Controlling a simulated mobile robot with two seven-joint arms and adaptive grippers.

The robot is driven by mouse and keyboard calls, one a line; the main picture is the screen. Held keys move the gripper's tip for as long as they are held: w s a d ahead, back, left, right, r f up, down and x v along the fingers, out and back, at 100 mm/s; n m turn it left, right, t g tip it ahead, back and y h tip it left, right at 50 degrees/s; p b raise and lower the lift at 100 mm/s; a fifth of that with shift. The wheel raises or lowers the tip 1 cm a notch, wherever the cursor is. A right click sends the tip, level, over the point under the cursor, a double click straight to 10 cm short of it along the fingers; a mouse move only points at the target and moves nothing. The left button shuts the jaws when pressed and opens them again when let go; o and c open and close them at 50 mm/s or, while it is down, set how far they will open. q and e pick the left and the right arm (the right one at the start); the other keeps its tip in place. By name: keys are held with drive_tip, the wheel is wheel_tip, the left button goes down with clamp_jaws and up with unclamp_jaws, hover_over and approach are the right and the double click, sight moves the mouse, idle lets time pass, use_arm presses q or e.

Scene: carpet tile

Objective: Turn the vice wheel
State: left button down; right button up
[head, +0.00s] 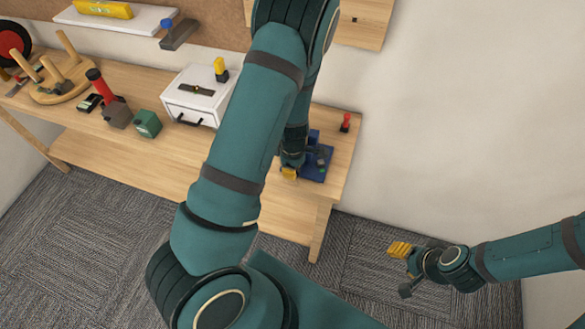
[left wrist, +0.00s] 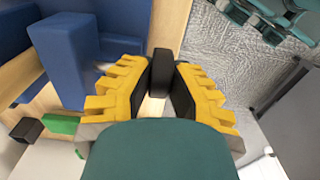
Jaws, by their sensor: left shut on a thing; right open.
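The blue vice (head: 318,166) stands near the right end of the workbench. It fills the upper left of the left wrist view (left wrist: 68,52). My left gripper (head: 289,173) is at the vice's near left side, partly covered by my own arm in the head view. In the left wrist view its yellow-padded fingers (left wrist: 163,92) are shut on a dark upright piece, the vice wheel's handle (left wrist: 162,68). The rest of the wheel is hidden. My right gripper (head: 403,270) is open and empty, over the carpet to the right of the bench.
A small red-topped item (head: 345,122) stands behind the vice on the workbench (head: 160,165). A white drawer box (head: 196,96), a green block (head: 147,123), a wooden stool (head: 62,80) and tools lie further left. A wall shelf (head: 130,18) hangs above. The carpet (head: 375,265) right of the bench is clear.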

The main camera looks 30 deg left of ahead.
use_arm(q)
drive_tip(key=shift+f, duration=0.1)
use_arm(e)
drive_tip(key=shift+f, duration=0.15)
use_arm(q)
drive_tip(key=h+b, duration=0.1)
drive_tip(key=b, duration=0.2)
drive_tip(key=h+b, duration=0.2)
drive_tip(key=b, duration=0.1)
drive_tip(key=t+h+b, duration=0.1)
drive_tip(key=h+b, duration=0.1)
drive_tip(key=shift+s+a+f+b, duration=0.15)
drive_tip(key=shift+a+f+b, duration=0.25)
drive_tip(key=t+h+b, duration=0.1)
drive_tip(key=h+b, duration=0.3)
drive_tip(key=b, duration=0.1)
drive_tip(key=shift+a, duration=0.1)
drive_tip(key=t+h+b, duration=0.1)
drive_tip(key=h+b, duration=0.1)
drive_tip(key=shift+f+h, duration=0.1)
drive_tip(key=shift+h, duration=0.3)
drive_tip(key=shift+t+h+b, duration=0.3)
drive_tip(key=shift+h+b, duration=0.35)
drive_tip(key=shift+h, duration=1.25)
use_arm(e)
wheel_tip(320, 180, down, 18)
drive_tip(key=s, duration=0.1)
drive_tip(key=shift+s+a+g, duration=0.3)
drive_tip(key=shift+s+a, duration=0.05)
drive_tip(key=shift+a, duration=0.05)
